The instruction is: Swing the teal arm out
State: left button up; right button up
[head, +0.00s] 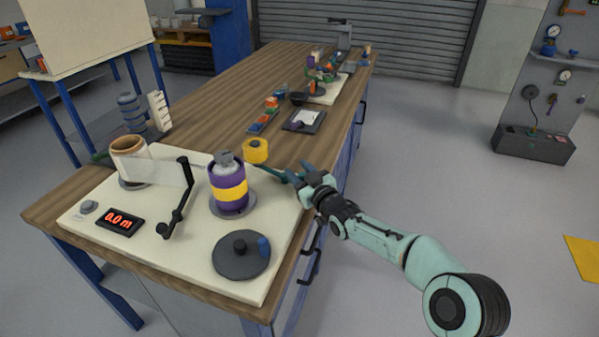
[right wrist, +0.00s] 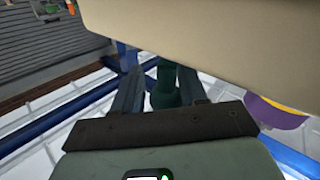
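The teal arm (head: 278,171) is a thin dark teal bar beside the yellow roller (head: 255,151), at the right back of the cream board. Its outer end runs to my right gripper (head: 307,178), which hides part of it. In the right wrist view, my right gripper (right wrist: 160,82) has its two fingers apart. A dark teal upright piece (right wrist: 165,90) stands between them, with a narrow gap at the left finger; contact on the right side is unclear. My left gripper is not in view.
On the cream board (head: 165,245) stand a purple roll with a yellow band (head: 229,190), a black crank (head: 176,212), a film roll (head: 130,158), a dark disc (head: 240,256) and a display (head: 120,221). A clipboard (head: 304,120) lies behind.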

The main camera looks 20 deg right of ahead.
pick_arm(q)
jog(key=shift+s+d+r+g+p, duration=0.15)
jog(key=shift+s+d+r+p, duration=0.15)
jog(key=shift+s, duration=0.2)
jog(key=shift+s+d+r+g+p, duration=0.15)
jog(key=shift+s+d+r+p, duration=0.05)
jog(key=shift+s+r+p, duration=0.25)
pick_arm(e)
jog(key=v, duration=1.3)
jog(key=shift+s, duration=0.2)
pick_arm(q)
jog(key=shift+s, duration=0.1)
